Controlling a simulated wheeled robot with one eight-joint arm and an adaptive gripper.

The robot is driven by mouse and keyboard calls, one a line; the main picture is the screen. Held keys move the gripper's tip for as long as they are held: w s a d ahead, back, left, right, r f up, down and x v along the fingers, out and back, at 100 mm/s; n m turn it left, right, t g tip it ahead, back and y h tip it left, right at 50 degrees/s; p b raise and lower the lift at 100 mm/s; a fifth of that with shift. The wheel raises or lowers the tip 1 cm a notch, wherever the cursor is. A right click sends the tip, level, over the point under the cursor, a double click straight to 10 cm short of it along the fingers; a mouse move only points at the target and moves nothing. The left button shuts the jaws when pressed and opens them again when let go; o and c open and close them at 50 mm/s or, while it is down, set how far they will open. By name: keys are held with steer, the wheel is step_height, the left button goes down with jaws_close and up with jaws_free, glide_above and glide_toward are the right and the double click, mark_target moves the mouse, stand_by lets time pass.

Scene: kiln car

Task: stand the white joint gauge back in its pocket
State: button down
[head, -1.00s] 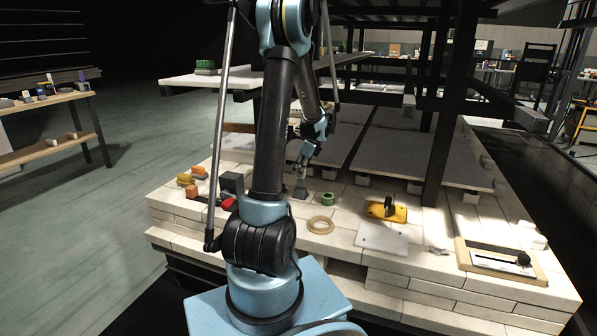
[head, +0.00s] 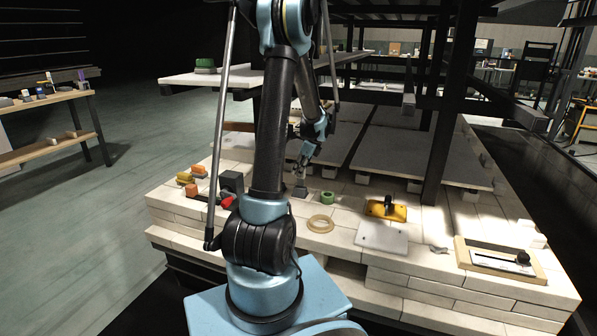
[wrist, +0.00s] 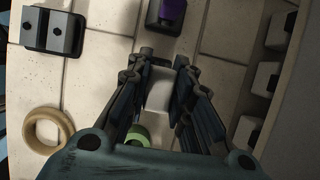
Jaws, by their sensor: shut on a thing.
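The white joint gauge (wrist: 159,90) appears as a pale block between the fingers of my gripper (wrist: 160,100) in the wrist view. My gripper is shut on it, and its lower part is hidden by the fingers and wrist. In the head view my gripper (head: 302,172) is small, over the pale brick deck near a grey object (head: 300,191). A dark grey holder (wrist: 154,27) with a purple piece (wrist: 171,10) in it lies just beyond the fingertips. I cannot tell which thing is the gauge's pocket.
A green ring (head: 328,198) and a tan ring (head: 320,224) lie near my gripper. A dark block with two grey pads (wrist: 52,32) is at upper left. A yellow float (head: 386,211), white plate (head: 381,238) and wooden frame (head: 500,279) lie to the right. A black post (head: 440,150) rises behind.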

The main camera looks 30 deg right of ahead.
mark_target(299, 185)
steer(key=shift+f, duration=2.15)
stand_by(1.7)
steer(key=c, duration=1.3)
jaws_free()
steer(key=shift+c, duration=0.2)
steer(key=shift+r, duration=0.1)
steer(key=v, duration=0.7)
steer(key=shift+r, duration=0.35)
stand_by(0.4)
steer(key=shift+s+d, duration=0.1)
steer(key=shift+s, duration=0.1)
